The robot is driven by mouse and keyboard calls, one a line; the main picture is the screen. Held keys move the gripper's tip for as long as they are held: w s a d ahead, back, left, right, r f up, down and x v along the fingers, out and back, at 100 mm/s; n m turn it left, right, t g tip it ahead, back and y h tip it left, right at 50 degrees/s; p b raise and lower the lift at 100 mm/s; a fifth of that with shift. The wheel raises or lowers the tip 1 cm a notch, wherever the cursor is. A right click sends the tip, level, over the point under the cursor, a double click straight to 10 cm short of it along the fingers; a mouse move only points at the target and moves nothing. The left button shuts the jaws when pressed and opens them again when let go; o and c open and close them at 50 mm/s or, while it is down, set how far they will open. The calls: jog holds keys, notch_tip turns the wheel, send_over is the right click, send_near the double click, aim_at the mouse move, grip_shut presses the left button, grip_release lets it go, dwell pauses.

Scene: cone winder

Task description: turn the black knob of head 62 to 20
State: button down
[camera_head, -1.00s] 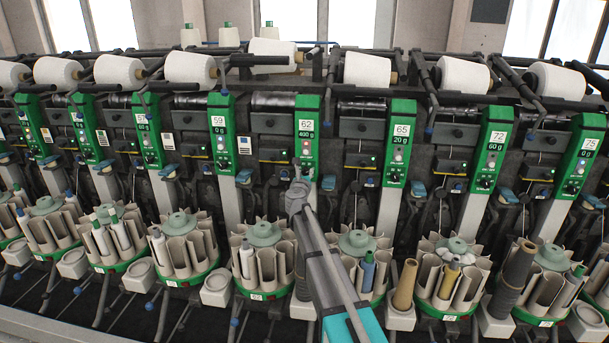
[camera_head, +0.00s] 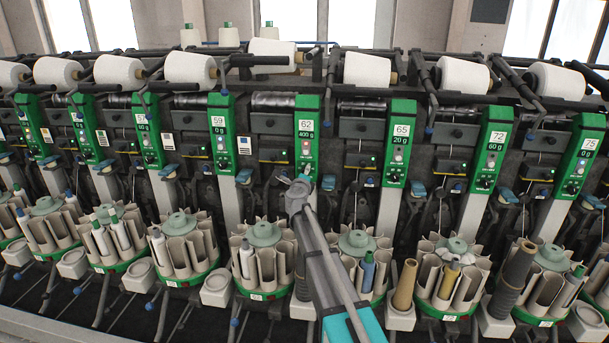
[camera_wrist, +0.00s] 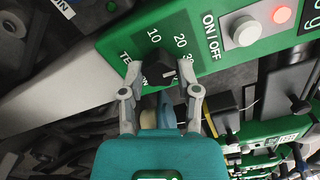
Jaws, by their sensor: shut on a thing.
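Head 62's green panel (camera_head: 307,150) stands near the middle of the head view, labelled 62 and 400 g. My gripper (camera_head: 296,181) is at its lower end and hides the knob there. In the wrist view the black knob (camera_wrist: 158,70) sits on the green panel. My gripper (camera_wrist: 160,76) is shut on the knob, one grey finger on each side. The printed numbers 10 and 20 show beyond the knob. A finger partly covers the scale at right, and I cannot clearly tell which number the knob points to.
A white ON/OFF button (camera_wrist: 244,32) and a lit red lamp (camera_wrist: 282,14) lie on the panel to the right. Neighbouring heads 59 (camera_head: 221,140) and 65 (camera_head: 400,150) stand either side. Bobbin magazines (camera_head: 263,262) stand below.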

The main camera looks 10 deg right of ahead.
jog(key=n, duration=0.5)
jog(key=shift+n, duration=0.4)
jog(key=shift+c, duration=1.7)
grip_release()
jog(key=v, duration=1.2)
jog(key=shift+a+r, duration=0.1)
jog(key=shift+r, duration=0.05)
